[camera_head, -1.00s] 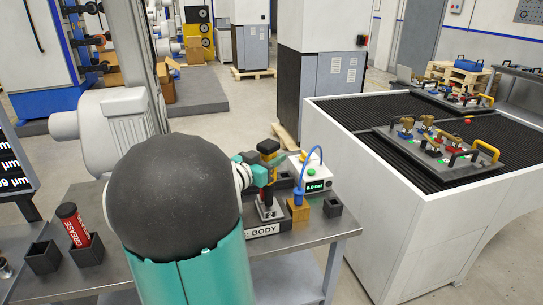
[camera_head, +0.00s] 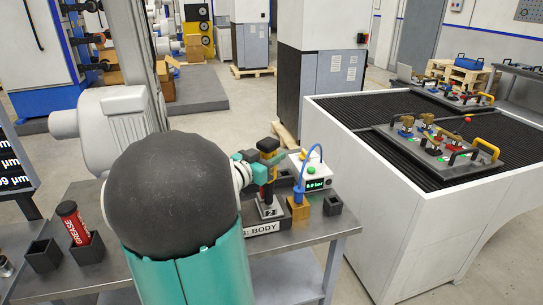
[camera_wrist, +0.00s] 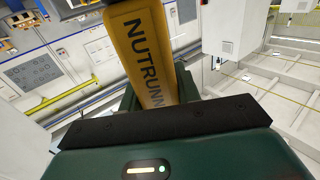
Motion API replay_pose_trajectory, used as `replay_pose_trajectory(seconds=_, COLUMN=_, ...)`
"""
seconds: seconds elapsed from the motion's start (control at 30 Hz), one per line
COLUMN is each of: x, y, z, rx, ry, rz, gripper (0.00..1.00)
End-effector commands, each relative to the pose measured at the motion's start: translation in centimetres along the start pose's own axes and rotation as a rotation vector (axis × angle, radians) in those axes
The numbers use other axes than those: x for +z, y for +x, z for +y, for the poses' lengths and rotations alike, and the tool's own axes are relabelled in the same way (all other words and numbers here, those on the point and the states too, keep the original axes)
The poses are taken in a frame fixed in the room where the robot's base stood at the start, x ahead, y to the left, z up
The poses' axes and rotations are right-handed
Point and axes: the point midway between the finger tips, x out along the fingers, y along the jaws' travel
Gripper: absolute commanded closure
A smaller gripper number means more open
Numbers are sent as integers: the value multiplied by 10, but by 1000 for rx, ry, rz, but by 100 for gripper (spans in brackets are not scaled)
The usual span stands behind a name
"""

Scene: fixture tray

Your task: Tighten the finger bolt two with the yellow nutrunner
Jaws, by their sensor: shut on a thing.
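The yellow nutrunner (camera_wrist: 148,55) fills the upper middle of the wrist view, its lettering partly cut off by my gripper. My gripper (camera_head: 259,170) is shut on it in the head view. The tool stands roughly upright there, with its black top (camera_head: 268,144) above the jaws and a red part (camera_head: 266,193) below. Its lower end is at a dark holder with a white label (camera_head: 270,210); contact there is unclear. The fixture tray (camera_head: 413,147) lies on the white bench at the right, carrying several clamps. Finger bolt two cannot be told apart at this size.
A white box with a green display (camera_head: 317,184) and a blue hose (camera_head: 311,150) stand right of my gripper, beside a yellow-brown block (camera_head: 298,208). A red grease tube (camera_head: 73,223) stands at the left. A floor gap separates my table from the white bench (camera_head: 420,215).

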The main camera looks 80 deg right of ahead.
Motion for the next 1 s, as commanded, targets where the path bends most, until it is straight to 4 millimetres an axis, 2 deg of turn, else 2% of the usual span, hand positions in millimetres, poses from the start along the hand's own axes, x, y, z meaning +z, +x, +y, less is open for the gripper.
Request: replay_pose_trajectory(seconds=1.0, x=6, y=0, z=0, rx=0, ry=0, rz=1, gripper=95)
